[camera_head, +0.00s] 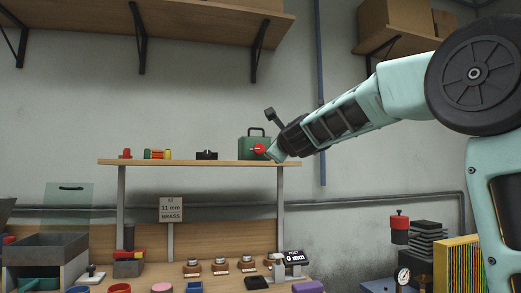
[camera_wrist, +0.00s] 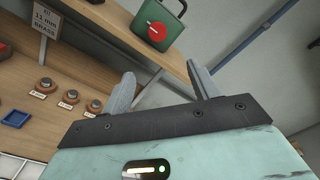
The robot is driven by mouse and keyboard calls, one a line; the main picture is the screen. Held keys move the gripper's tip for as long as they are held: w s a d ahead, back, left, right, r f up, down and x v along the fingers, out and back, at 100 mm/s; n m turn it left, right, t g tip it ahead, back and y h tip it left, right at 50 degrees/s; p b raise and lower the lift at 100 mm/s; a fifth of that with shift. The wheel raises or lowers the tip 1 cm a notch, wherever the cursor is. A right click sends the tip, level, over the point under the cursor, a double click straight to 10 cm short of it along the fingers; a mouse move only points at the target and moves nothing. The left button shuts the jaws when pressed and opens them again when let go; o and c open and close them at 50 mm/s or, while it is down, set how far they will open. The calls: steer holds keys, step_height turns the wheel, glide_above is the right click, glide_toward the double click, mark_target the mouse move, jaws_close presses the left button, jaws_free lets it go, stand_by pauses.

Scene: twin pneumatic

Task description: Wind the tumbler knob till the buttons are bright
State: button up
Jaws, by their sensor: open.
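A green box-shaped tumbler (camera_head: 247,143) with a dark carrying handle stands on the raised shelf. A round red knob (camera_head: 259,148) is on its front. In the wrist view the green tumbler (camera_wrist: 172,22) and its red knob (camera_wrist: 157,36), with a pale mark across it, show beyond the fingers. My gripper (camera_wrist: 160,76) is open and empty, its two grey fingers apart from the knob. In the head view my gripper (camera_head: 276,154) is close to the right of the knob; whether it touches there is hard to tell. I cannot make out any buttons for certain.
A post (camera_head: 281,205) supports the shelf's right end.

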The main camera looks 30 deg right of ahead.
steer(key=w+d+f+n+h+p, duration=0.2)
steer(key=d+f+n+h+p, duration=0.25)
steer(key=n, duration=0.45)
steer(key=n+t+y+p, duration=0.4)
steer(key=n+p, duration=0.1)
steer(key=n, duration=1.2)
glide_toward(260, 150)
steer(key=shift+t, duration=0.3)
steer(key=p+x, duration=0.2)
steer(key=x, duration=0.2)
steer(key=p+x, duration=0.3)
steer(key=x, duration=0.2)
steer(key=shift+w+f, duration=0.2)
steer(key=c, duration=0.9)
